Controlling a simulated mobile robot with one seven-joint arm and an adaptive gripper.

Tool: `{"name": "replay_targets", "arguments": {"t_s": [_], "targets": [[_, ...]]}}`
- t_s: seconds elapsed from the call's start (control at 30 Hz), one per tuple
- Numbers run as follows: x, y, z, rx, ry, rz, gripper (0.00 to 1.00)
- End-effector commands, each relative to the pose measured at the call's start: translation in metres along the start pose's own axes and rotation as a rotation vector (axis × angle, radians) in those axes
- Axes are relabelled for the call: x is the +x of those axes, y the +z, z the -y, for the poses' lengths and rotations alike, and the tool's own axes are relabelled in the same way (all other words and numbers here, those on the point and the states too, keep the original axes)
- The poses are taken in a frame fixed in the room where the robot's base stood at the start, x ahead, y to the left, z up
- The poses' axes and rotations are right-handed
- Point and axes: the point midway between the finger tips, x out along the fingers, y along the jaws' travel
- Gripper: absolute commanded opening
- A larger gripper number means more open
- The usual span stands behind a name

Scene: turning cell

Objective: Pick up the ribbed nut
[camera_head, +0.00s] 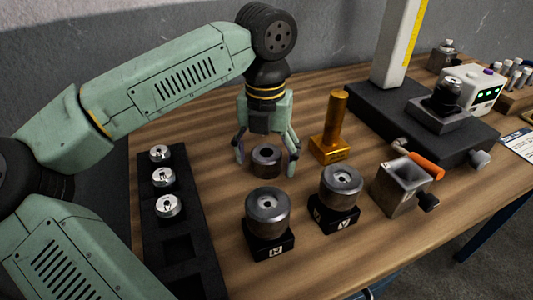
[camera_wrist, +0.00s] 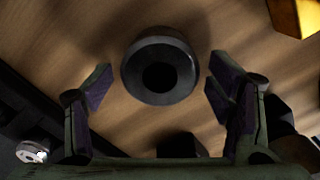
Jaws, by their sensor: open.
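A dark grey steel ring with a round centre hole (camera_head: 266,161) stands on the wooden table between my gripper's fingers; it fits the ribbed nut best, though I cannot make out ribs. In the wrist view the ring (camera_wrist: 133,72) sits upper middle, its hole facing the camera. My gripper (camera_head: 265,165) is open and points down over it, one finger on each side. In the wrist view my gripper (camera_wrist: 160,78) shows a gap between each finger and the ring. In the head view the fingers partly flank the ring's sides.
Two similar steel cylinders (camera_head: 267,205) (camera_head: 341,181) sit on labelled black blocks in front. A black tray (camera_head: 181,250) with three shiny parts lies left. A brass post (camera_head: 335,120) stands close right, with a small vise (camera_head: 400,187) and a black-based instrument (camera_head: 425,130) beyond.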

Motion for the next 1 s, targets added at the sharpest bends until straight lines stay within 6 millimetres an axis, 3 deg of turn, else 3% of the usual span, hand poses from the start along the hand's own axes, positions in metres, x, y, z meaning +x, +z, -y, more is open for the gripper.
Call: {"name": "replay_targets", "arguments": {"t_s": [0.27, 1.0], "targets": [[0.0053, -0.0001, -0.0001, 0.0, 0.001, 0.0, 0.75], [0.0048, 0.0, 0.0, 0.0, 0.001, 0.0, 0.26]]}}
